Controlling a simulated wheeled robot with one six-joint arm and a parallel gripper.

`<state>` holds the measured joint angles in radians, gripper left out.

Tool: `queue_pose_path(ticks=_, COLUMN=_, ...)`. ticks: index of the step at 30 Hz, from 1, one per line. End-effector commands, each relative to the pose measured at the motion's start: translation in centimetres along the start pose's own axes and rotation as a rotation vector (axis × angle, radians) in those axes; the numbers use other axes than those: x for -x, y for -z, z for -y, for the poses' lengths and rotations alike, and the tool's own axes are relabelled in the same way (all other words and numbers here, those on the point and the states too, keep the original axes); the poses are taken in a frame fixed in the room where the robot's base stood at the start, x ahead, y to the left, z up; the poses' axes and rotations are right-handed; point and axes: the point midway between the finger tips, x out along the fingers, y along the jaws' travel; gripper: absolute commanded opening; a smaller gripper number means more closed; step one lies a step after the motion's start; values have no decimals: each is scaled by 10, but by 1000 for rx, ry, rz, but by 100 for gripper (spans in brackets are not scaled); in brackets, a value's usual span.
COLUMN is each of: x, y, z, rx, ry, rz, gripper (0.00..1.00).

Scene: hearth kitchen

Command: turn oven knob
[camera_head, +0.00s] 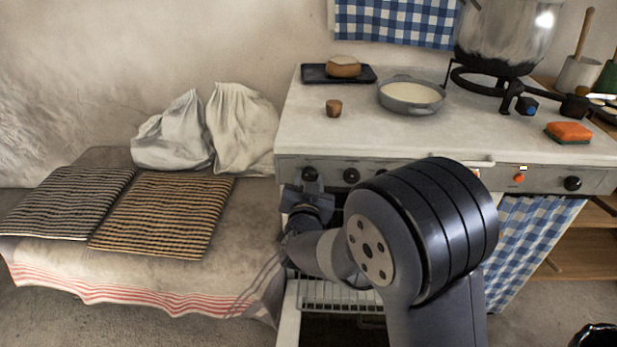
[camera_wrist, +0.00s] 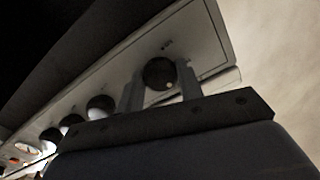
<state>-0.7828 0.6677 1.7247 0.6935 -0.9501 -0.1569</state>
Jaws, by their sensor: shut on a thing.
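The stove's front panel (camera_head: 400,174) carries a row of black knobs. My gripper (camera_head: 310,184) is at the leftmost oven knob (camera_head: 310,173), at the panel's left end. In the wrist view this knob (camera_wrist: 159,73) sits between the two fingers of my gripper (camera_wrist: 160,85), and they are shut on it. More knobs (camera_wrist: 100,106) run down to the left in that view. The knob's pointer is not clear. My arm hides part of the panel and much of the oven front.
A cloth-covered bench (camera_head: 150,275) with two striped mats (camera_head: 165,210) and two white sacks (camera_head: 243,125) stands left of the stove. The stove top holds a pan (camera_head: 411,108), a small brown cup (camera_head: 333,108) and a large pot (camera_head: 505,35). A wire rack (camera_head: 340,298) shows below.

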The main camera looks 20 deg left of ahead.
Motion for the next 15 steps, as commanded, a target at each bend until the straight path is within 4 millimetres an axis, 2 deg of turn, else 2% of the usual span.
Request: queue_pose_path(ticks=15, x=0, y=1, z=0, rx=471, ry=0, rz=2, gripper=12)
